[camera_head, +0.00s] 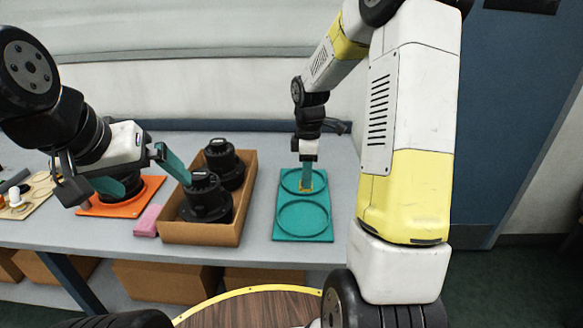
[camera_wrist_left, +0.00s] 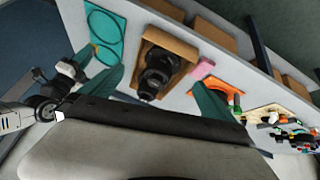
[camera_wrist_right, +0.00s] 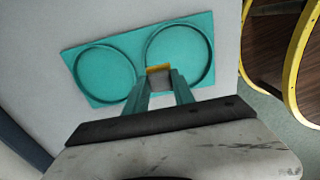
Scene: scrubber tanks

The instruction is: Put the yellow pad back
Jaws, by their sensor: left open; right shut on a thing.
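The yellow pad (camera_head: 305,187) is a small piece at the tips of my right gripper (camera_head: 307,182), which is shut on it. The pad overlaps the far recess in the head view and the rim of the right-hand recess in the right wrist view (camera_wrist_right: 95,99). I cannot tell whether it touches the board.
An open cardboard box (camera_head: 200,234) holds black round units (camera_head: 205,198). A pink block (camera_head: 148,221) and an orange tray (camera_head: 127,208) lie to its left. A beige board (camera_head: 32,203) with small parts is farther left. Bare table lies between box and teal board.

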